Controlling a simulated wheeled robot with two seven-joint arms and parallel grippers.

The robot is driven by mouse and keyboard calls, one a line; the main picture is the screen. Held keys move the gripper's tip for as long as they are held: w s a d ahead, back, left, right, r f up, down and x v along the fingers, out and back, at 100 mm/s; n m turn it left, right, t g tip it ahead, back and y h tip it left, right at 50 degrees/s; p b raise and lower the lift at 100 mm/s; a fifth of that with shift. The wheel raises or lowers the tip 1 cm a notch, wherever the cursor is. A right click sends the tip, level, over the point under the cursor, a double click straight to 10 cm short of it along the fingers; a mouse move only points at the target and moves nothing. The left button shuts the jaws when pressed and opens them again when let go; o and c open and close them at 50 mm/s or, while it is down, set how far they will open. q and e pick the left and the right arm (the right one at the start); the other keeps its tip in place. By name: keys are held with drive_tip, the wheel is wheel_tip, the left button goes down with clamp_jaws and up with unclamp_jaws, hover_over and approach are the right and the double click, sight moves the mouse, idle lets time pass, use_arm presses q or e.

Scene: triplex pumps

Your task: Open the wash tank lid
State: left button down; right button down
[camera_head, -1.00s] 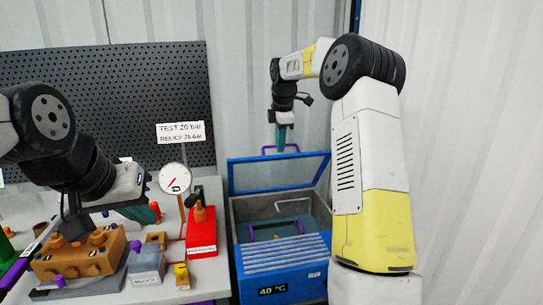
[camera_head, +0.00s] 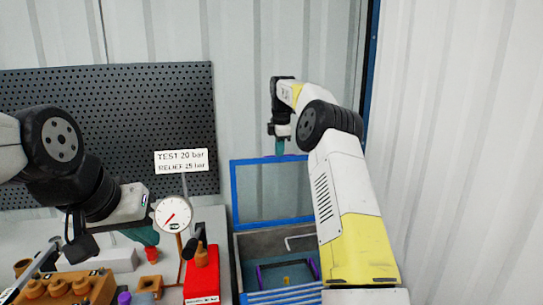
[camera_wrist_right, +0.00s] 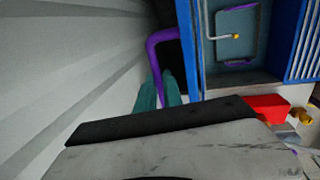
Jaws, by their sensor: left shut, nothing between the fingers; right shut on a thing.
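The blue-framed wash tank lid (camera_head: 234,190) stands raised, close to upright, at the back of the wash tank (camera_head: 241,262). My right gripper (camera_head: 280,147) is at the lid's top edge. In the right wrist view its teal fingers (camera_wrist_right: 158,92) are shut on the purple lid handle (camera_wrist_right: 160,42), and the lid's blue edge (camera_wrist_right: 187,60) runs beside it. My left gripper (camera_head: 147,237) is shut and empty above the bench, beside the gauge.
The bench on the left holds a pressure gauge (camera_head: 173,214), a red block (camera_head: 202,275) and a brown pump block (camera_head: 70,287). A pegboard (camera_head: 110,120) stands behind it. The corrugated wall (camera_head: 455,150) is close behind the lid and to the right.

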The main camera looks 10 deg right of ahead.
drive_tip(key=shift+w+a, duration=0.1)
drive_tip(key=shift+w, duration=0.25)
drive_tip(key=c, duration=1.6)
unclamp_jaws()
drive_tip(key=shift+o, duration=0.5)
wheel_tip(320, 180, up, 8)
drive_tip(key=s, duration=0.1)
drive_tip(key=shift+s+f, duration=0.25)
drive_tip(key=shift+r, duration=0.1)
